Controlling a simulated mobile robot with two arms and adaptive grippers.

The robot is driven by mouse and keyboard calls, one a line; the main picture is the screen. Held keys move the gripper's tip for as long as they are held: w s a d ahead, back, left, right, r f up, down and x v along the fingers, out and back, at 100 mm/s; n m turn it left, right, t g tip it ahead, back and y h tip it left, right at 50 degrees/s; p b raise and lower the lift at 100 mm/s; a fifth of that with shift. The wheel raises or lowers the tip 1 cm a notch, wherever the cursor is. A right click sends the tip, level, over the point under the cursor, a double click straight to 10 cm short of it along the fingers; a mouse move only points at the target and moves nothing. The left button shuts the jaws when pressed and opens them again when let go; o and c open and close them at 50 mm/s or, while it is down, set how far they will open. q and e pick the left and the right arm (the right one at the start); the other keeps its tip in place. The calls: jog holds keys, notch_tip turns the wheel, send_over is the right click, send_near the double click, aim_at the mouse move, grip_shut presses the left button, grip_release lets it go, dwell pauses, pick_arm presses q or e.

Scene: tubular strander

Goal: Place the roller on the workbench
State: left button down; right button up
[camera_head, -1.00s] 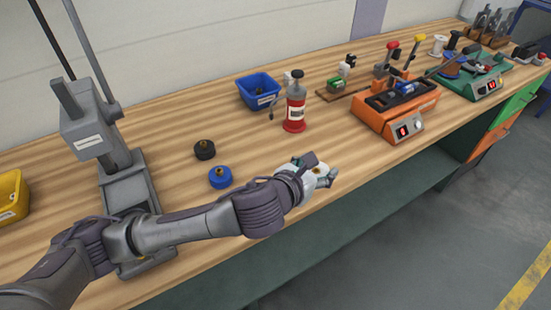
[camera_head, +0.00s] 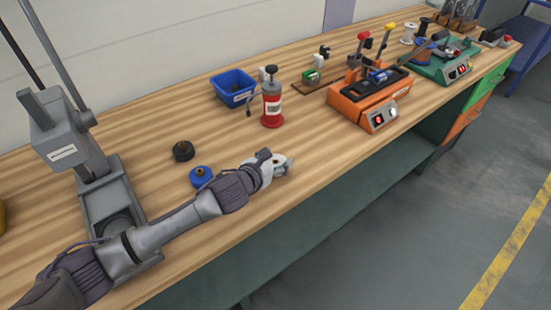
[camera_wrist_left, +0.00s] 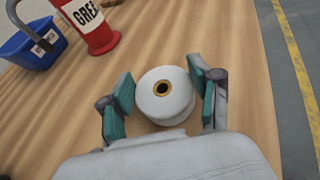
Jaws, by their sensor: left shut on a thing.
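The white roller (camera_wrist_left: 163,93), with a brass-rimmed hole, sits between the fingers of my left gripper (camera_wrist_left: 165,98), which is shut on it. In the head view the left gripper (camera_head: 281,164) is over the front part of the wooden workbench (camera_head: 325,139), and the roller is partly hidden by it. The roller is close to the bench top; I cannot tell whether it touches. A blue roller (camera_head: 201,178) and a black roller (camera_head: 183,152) stand on the bench to the left of the gripper. My right gripper is not in view.
A red grease pump (camera_head: 271,106) and a blue bin (camera_head: 233,90) stand behind the gripper. An orange machine (camera_head: 368,103) is to the right, a grey press (camera_head: 110,197) to the left. The bench's front edge is close to the gripper. Bare bench lies between gripper and orange machine.

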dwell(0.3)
pick_arm(q)
jog(key=shift+c, duration=1.2)
grip_release()
jog(key=shift+f, duration=0.1)
jog(key=v, duration=1.2)
